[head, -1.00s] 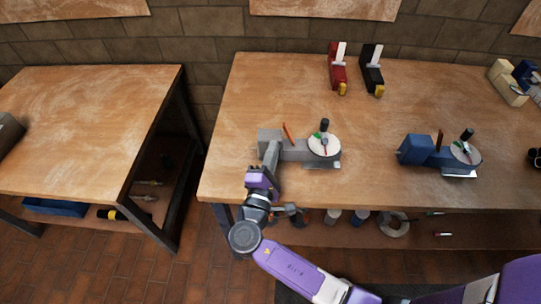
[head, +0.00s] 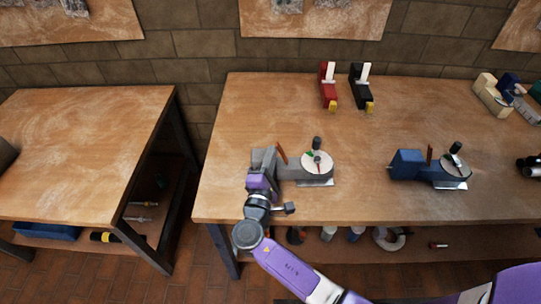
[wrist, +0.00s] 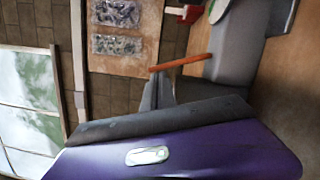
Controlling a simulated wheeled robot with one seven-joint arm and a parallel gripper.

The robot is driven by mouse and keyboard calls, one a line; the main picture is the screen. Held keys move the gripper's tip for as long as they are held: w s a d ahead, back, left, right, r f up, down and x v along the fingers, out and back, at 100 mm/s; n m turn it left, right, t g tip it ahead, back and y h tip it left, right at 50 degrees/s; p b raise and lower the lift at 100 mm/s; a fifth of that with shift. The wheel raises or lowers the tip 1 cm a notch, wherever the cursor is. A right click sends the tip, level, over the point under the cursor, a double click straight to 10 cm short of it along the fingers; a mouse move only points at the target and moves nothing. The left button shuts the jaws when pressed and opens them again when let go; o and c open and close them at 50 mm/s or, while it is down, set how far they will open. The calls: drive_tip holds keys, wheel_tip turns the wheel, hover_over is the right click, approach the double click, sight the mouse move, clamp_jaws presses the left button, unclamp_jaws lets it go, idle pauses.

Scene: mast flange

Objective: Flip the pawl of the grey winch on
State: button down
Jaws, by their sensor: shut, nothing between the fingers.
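The grey winch (head: 294,171) stands on the middle table in the head view. It has a white disc (head: 322,168) with a green patch and a black crank knob at its right end. Its orange pawl (head: 281,152) sticks up at a slant near the left end. In the wrist view the pawl (wrist: 182,64) crosses just beyond my gripper's (wrist: 160,90) fingertips. I cannot tell whether they touch. My gripper (head: 265,160) is shut and empty at the winch's left end, left of the pawl, and hides part of the winch body in the head view.
A blue winch (head: 412,165) of like build stands to the right. A red device (head: 328,86) and a black device (head: 361,87) stand at the back. Bare tabletop (head: 355,135) lies between them. A second table (head: 85,130) is at the left across a gap.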

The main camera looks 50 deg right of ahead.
sight(285, 170)
drive_tip(key=shift+s+d+r+m+y+b, duration=0.2)
drive_tip(key=shift+s+d+r+m, duration=0.1)
drive_tip(key=shift+m, duration=0.3)
drive_tip(key=shift+s+d+r+m+y+b, duration=0.1)
drive_tip(key=shift+s+d+r+m+b, duration=0.15)
drive_tip(key=shift+m, duration=0.35)
drive_tip(key=m, duration=0.1)
drive_tip(key=s+d+m+b, duration=0.1)
drive_tip(key=s+m, duration=0.1)
drive_tip(key=shift+d+r+m+g+y, duration=0.3)
drive_tip(key=shift+d+y, duration=0.05)
drive_tip(key=shift+y, duration=0.05)
drive_tip(key=shift+a, duration=0.15)
